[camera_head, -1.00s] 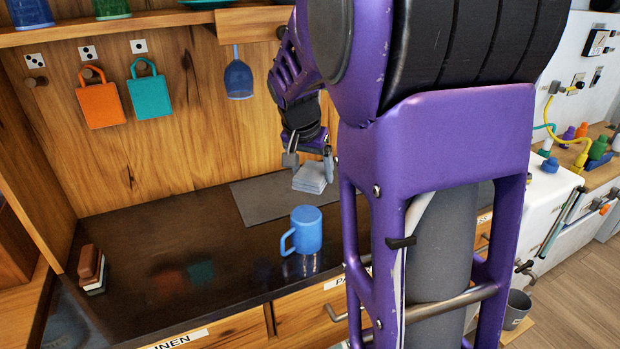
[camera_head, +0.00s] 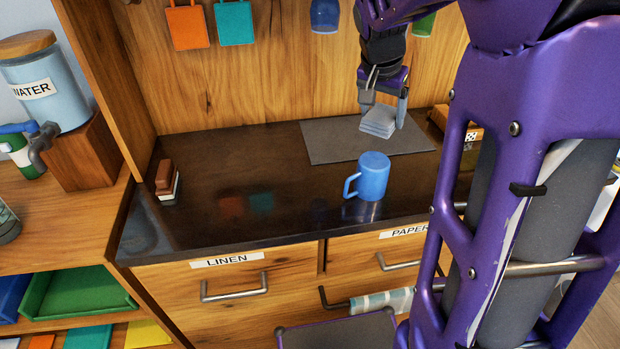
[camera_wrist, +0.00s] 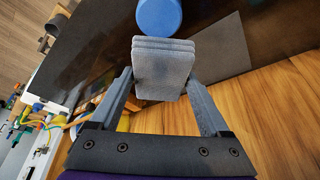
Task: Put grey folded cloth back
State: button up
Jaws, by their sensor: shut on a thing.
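The grey folded cloth (camera_head: 379,121) is a small layered stack. It is between the fingers of my gripper (camera_head: 384,108), which is shut on it, over the grey mat (camera_head: 330,143) at the back of the dark counter. In the wrist view the cloth (camera_wrist: 163,68) shows between the two fingertips of my gripper (camera_wrist: 162,84). From these views I cannot tell whether the cloth touches the mat. A drawer labelled LINEN (camera_head: 228,262) is closed at the front left of the counter.
A blue mug (camera_head: 372,177) stands on the counter in front of the mat. A brown and white block (camera_head: 167,183) lies at the counter's left end. A drawer labelled PAPER (camera_head: 405,235) is at the right. The counter's left middle is clear.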

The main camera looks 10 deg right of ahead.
jog(key=a+f+n+y+b, duration=0.15)
jog(key=a+f+n, duration=0.25)
jog(key=a, duration=0.7)
jog(key=n+t+y+b, duration=0.1)
jog(key=n+b, duration=0.1)
jog(key=n, duration=0.2)
send_over(284, 196)
jog(key=s, duration=0.1)
notch_tip(284, 196, down, 2)
jog(key=f, duration=0.1)
jog(key=shift+n, duration=0.3)
jog(key=f, duration=0.5)
jog(key=shift+s+b, duration=0.3)
jog(key=shift+b, duration=0.1)
jog(key=shift+f+b, duration=0.3)
jog(key=shift+f, duration=1.95)
jog(key=shift+f, duration=0.1)
jog(key=o, duration=1)
